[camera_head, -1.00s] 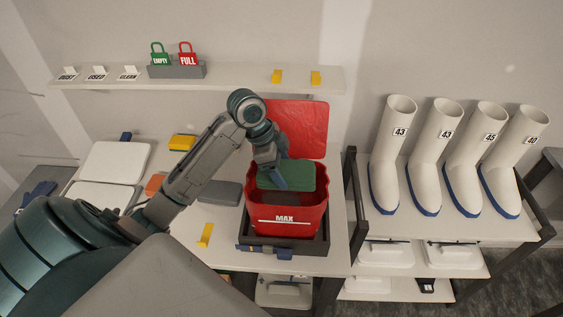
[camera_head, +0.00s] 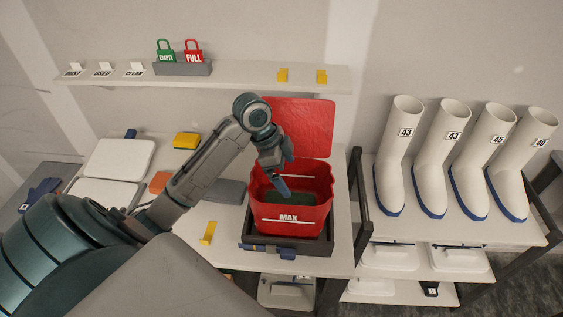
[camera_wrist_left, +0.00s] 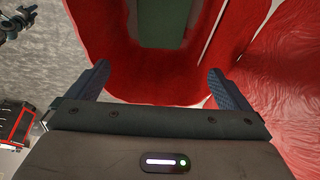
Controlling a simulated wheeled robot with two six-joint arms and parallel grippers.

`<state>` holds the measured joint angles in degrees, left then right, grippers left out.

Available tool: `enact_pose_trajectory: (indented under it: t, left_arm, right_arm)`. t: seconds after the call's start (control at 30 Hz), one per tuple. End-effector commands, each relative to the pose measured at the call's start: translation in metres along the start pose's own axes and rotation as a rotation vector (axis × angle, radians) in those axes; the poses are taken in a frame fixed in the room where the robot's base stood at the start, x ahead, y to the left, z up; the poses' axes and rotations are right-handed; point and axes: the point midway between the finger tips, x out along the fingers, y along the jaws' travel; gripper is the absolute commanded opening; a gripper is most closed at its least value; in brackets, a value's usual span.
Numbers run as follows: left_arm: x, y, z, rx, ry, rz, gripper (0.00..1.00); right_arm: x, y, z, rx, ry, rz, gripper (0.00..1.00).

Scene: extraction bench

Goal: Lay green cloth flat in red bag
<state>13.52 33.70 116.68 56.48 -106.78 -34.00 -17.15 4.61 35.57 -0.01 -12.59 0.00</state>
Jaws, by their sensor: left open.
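The red bag (camera_head: 290,219), marked MAX, stands open in a dark tray on the bench, with its red lid (camera_head: 300,127) raised behind it. The green cloth (camera_head: 300,203) is down inside the bag, partly hidden by the bag's front wall. It also shows in the left wrist view (camera_wrist_left: 162,22), low between the red walls. My left gripper (camera_head: 284,180) is over the bag's opening, pointing down. In the left wrist view my left gripper (camera_wrist_left: 158,85) has its fingers wide apart with nothing between them. My right gripper is not in view.
The dark tray (camera_head: 318,247) surrounds the bag's base. White lidded boxes (camera_head: 118,158), a yellow block (camera_head: 187,140) and a grey block (camera_head: 226,192) lie to the left. White boots (camera_head: 398,155) stand on a rack to the right. A shelf (camera_head: 240,79) runs behind.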

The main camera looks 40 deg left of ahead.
Motion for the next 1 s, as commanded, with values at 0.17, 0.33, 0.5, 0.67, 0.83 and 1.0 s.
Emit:
enact_pose_trajectory:
  t: [0.17, 0.33, 0.5, 0.67, 0.83, 1.0]
  left_arm:
    - [-0.022, -0.001, 0.002, 0.004, -0.003, -0.007, 1.0]
    - [-0.055, -0.001, 0.002, 0.004, -0.004, -0.008, 1.0]
    - [-0.083, -0.001, 0.001, 0.002, -0.002, -0.006, 1.0]
    - [-0.1, 0.0, 0.001, 0.002, -0.002, -0.003, 1.0]
    - [-0.105, 0.0, 0.0, 0.001, -0.001, -0.001, 1.0]
    - [-0.105, 0.0, 0.0, 0.001, -0.001, -0.001, 1.0]
  right_arm:
    - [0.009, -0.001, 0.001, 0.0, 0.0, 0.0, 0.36]
    - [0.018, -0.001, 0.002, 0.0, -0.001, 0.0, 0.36]
    - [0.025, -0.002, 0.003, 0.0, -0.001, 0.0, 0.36]
    - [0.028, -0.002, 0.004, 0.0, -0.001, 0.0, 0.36]
    - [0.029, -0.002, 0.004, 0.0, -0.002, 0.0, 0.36]
    - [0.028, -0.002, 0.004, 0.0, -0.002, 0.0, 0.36]
